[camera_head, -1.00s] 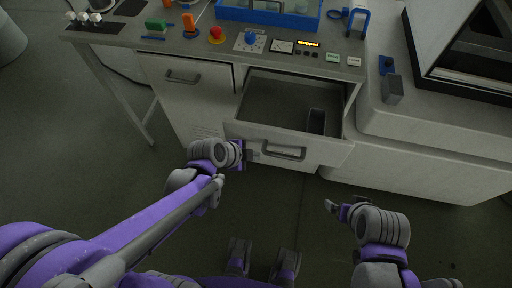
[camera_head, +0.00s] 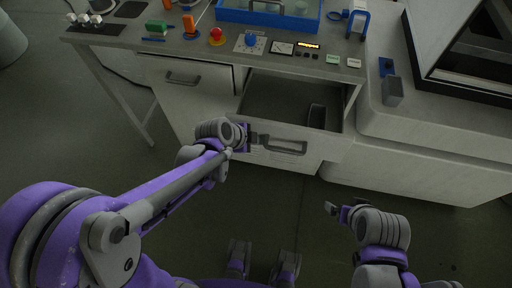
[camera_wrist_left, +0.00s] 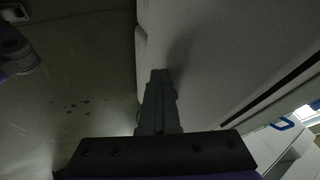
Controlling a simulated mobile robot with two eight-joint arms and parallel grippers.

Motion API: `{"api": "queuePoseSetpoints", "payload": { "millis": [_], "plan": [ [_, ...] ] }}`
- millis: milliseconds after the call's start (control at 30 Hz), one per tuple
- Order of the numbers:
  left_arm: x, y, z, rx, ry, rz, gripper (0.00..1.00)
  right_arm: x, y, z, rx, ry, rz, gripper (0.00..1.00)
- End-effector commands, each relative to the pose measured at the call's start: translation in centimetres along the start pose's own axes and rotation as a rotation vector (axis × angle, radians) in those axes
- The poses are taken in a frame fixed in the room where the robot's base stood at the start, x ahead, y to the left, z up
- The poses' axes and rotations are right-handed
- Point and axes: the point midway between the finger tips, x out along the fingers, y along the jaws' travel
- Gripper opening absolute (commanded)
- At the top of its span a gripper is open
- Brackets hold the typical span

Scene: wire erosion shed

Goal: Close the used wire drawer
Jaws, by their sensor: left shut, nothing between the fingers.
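The used wire drawer (camera_head: 310,160) is partly open under the worktop, its grey front and bar handle (camera_head: 285,147) facing me. A small dark divider or holder (camera_head: 316,117) stands inside at the right; the rest looks empty. My left gripper (camera_head: 262,138) is shut and empty, its tips at the drawer front just left of the handle. In the left wrist view its closed fingers (camera_wrist_left: 160,78) lie close against a pale panel (camera_wrist_left: 215,60); contact is hard to tell. My right gripper (camera_head: 332,208) hangs low in front, away from the drawer; its jaw state is unclear.
A closed cabinet door with a handle (camera_head: 183,78) is left of the drawer. A pale machine base (camera_head: 430,160) stands right. Floor in front is clear.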

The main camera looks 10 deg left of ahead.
Motion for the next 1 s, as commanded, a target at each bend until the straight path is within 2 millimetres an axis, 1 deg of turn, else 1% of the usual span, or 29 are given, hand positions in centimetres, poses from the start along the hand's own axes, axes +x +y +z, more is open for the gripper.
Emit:
{"api": "queuePoseSetpoints", "payload": {
  "millis": [33, 167, 400, 600, 800, 1000],
  "plan": [
    [0.6, -1.0, 0.0, 0.000, 0.000, -0.001, 0.00, 0.1, 0.0, 0.1, 0.000, -0.001, 0.000, 1.00],
    [2.1, -3.8, 0.1, 0.000, 0.000, -0.001, 0.00, 0.4, 0.0, 0.2, 0.000, -0.001, 0.000, 1.00],
    [5.1, -9.4, 0.0, 0.000, 0.000, -0.001, 0.00, 0.6, 0.0, 0.3, 0.000, -0.002, 0.000, 1.00],
    [7.2, -13.5, 0.0, 0.000, 0.000, -0.002, 0.00, 0.5, 0.0, 0.3, 0.000, -0.002, 0.000, 1.00],
    [8.6, -16.2, 0.0, 0.000, 0.000, -0.001, 0.00, 0.4, 0.0, 0.2, 0.000, -0.002, 0.000, 1.00],
    [9.3, -17.5, 0.0, 0.000, 0.000, -0.001, 0.00, 0.4, 0.0, 0.2, 0.000, -0.001, 0.000, 1.00]
  ]
}}
